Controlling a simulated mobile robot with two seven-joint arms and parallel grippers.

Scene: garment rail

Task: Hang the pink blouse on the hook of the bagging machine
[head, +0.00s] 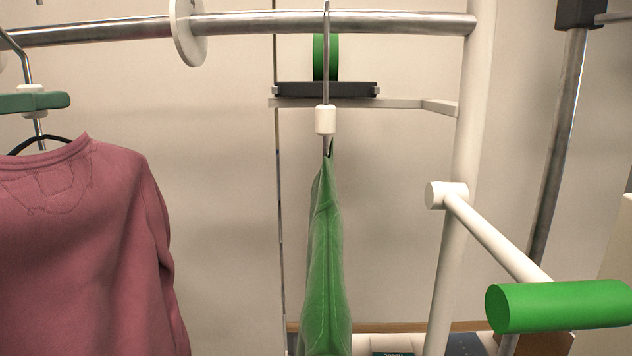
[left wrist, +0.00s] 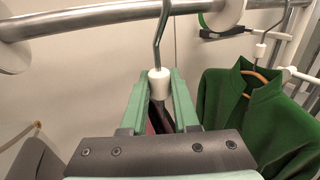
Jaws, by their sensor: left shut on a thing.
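The pink blouse (head: 85,240) hangs on a dark hanger at the left of the head view, its left part cut off by the picture edge. My left gripper (head: 35,101) is shut on the white collar of that hanger, just above the blouse. In the left wrist view the green fingers (left wrist: 158,95) close on both sides of the white collar (left wrist: 158,80). The metal hook (left wrist: 161,35) rises in front of the rail; its top is out of view. A bagging machine hook cannot be made out. My right gripper is not in view.
The metal rail (head: 400,22) crosses the top, with a white disc (head: 188,30) on it. A green garment (head: 328,260) hangs edge-on in the middle. At right stand a white post (head: 468,110), an arm with a green cylinder (head: 560,305), and a metal pole (head: 557,150).

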